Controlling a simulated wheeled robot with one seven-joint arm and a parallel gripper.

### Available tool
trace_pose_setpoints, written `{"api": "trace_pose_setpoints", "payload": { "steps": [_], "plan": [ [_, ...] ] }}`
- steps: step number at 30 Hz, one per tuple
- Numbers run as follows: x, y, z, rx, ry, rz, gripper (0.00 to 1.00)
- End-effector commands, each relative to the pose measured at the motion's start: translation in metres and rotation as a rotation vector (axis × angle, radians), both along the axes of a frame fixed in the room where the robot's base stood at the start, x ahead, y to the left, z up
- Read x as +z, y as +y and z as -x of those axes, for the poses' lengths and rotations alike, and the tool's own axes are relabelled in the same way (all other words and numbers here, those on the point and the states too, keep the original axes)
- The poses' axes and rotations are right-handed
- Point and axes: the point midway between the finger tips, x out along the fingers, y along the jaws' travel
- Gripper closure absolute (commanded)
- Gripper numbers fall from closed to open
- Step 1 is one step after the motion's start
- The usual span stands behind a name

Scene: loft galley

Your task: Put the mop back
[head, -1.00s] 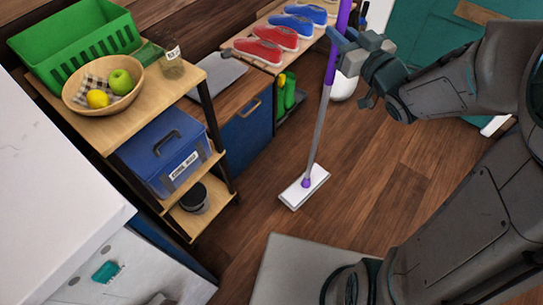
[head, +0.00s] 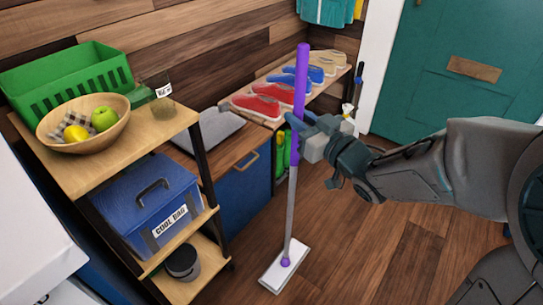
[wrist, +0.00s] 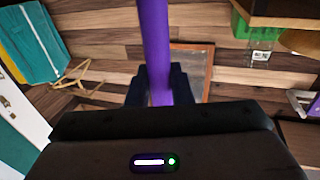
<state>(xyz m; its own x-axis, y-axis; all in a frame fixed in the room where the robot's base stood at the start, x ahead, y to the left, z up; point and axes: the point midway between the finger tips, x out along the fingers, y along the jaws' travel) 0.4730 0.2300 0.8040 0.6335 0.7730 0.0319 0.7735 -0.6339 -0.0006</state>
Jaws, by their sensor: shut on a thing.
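The mop (head: 291,205) stands nearly upright in the head view, with a purple upper handle, a grey lower pole and a flat white head (head: 285,266) low at the floor. I cannot tell whether the head touches the floor. My gripper (head: 297,127) is shut on the purple handle, partway down from its top. In the wrist view the purple handle (wrist: 155,45) runs up between the two dark fingers of my gripper (wrist: 160,88). No mop holder can be made out clearly.
A shelf (head: 155,140) at left holds a fruit bowl (head: 60,142), a green basket (head: 30,100), a glass jar (head: 160,108) and a blue cool bag (head: 130,205). Behind the mop is a shoe rack (head: 330,85). A teal door (head: 450,100) is at the back right. Wooden floor (head: 370,255) lies open at right.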

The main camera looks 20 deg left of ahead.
Motion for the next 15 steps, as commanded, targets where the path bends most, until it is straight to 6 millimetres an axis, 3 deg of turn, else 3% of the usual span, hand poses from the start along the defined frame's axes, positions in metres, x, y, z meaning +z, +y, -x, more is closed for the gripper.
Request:
{"api": "trace_pose_setpoints", "payload": {
  "steps": [1, 7, 15],
  "plan": [
    [-0.012, 0.013, -0.001, 0.006, 0.000, -0.001, 1.00],
    [-0.033, 0.050, -0.006, 0.004, 0.000, -0.001, 1.00],
    [-0.043, 0.065, -0.008, -0.001, -0.001, -0.002, 1.00]
  ]
}}
